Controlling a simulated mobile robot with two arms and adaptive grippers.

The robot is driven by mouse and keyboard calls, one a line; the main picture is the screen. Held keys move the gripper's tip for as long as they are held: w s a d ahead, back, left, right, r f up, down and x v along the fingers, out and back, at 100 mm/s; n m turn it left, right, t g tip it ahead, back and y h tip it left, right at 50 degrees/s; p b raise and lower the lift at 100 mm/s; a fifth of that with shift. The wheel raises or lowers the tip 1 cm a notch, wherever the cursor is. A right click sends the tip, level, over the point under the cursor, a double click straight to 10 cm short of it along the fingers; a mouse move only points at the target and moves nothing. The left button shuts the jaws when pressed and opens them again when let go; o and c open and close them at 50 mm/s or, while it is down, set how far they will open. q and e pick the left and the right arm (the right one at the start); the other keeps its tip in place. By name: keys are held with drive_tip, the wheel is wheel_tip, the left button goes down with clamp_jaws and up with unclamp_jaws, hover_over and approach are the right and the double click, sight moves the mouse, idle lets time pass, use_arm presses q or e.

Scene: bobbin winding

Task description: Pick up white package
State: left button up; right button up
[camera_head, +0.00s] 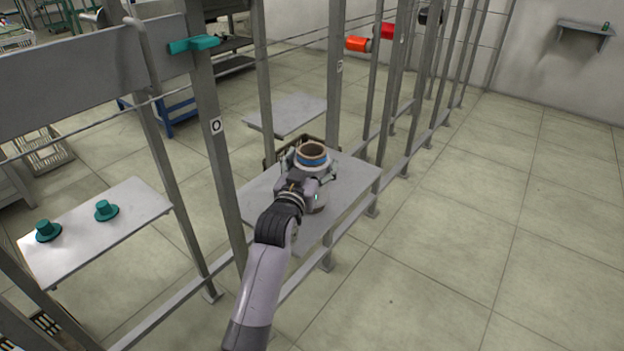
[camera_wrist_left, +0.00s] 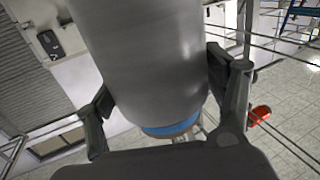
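The white package (camera_head: 312,163) is a pale grey-white cylinder with a blue band and a brown tube rim at its top. In the head view it is upright over the grey shelf plate (camera_head: 352,184), and my gripper hides part of it. I cannot tell whether its base touches the plate. In the left wrist view the package (camera_wrist_left: 150,60) fills the middle, its blue band low in the picture. My left gripper (camera_head: 310,168) is around it, a finger against each side, and also shows in the wrist view (camera_wrist_left: 160,85). My right gripper is not in view.
Grey rack posts (camera_head: 205,130) stand left of my arm, with more behind the package. A second plate (camera_head: 95,230) holds two teal pegs (camera_head: 106,210). Another plate (camera_head: 287,114) lies behind. Red bobbins (camera_head: 358,44) hang farther back. The floor at right is clear.

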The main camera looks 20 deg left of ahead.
use_arm(q)
drive_tip(key=c, duration=0.8)
drive_tip(key=shift+c, duration=0.4)
drive_tip(key=shift+r, duration=0.1)
